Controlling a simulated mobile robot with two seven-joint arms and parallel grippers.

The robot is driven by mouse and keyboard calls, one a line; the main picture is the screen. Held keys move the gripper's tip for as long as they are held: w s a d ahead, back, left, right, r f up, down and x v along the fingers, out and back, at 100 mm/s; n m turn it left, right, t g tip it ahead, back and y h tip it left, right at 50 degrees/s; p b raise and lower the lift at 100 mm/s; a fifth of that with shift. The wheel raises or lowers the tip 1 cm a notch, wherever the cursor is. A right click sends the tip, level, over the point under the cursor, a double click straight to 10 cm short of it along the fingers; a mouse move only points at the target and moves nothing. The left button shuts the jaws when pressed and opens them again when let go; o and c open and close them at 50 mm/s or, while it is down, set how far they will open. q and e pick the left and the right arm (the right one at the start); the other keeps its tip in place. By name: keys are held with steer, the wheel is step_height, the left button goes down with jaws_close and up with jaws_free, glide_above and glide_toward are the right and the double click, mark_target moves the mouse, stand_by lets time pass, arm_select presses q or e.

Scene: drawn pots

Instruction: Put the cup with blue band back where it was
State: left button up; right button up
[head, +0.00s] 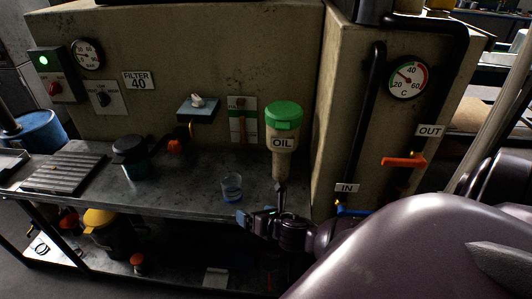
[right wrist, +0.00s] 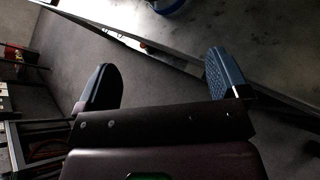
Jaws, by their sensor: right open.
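The clear cup with a blue band (head: 232,187) stands upright on the grey metal bench near its front edge, left of the oil bottle. A blue rounded edge, likely part of this cup (right wrist: 168,5), shows at the top of the right wrist view, mostly cut off. My right gripper (head: 262,204) is open and empty at the bench's front edge, just right of the cup and apart from it. In the right wrist view its two blue-padded fingers (right wrist: 162,80) are spread wide with nothing between them. My left gripper is not in view.
A dark lidded pot (head: 131,158) and a ridged plate (head: 63,172) occupy the bench's left. The bench (head: 185,190) between pot and cup is clear.

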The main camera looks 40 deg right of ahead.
steer(key=s+a+f+m, duration=0.1)
steer(key=s+m, duration=0.3)
steer(key=m, duration=0.6)
steer(key=s+a+f+m, duration=0.1)
steer(key=s+a+m, duration=0.3)
steer(key=m, duration=0.6)
steer(key=s+a+f+m+g, duration=0.1)
steer(key=s+a+m, duration=0.2)
steer(key=s+m, duration=0.3)
steer(key=m, duration=0.3)
steer(key=shift+f+m, duration=0.4)
steer(key=shift+a, duration=0.1)
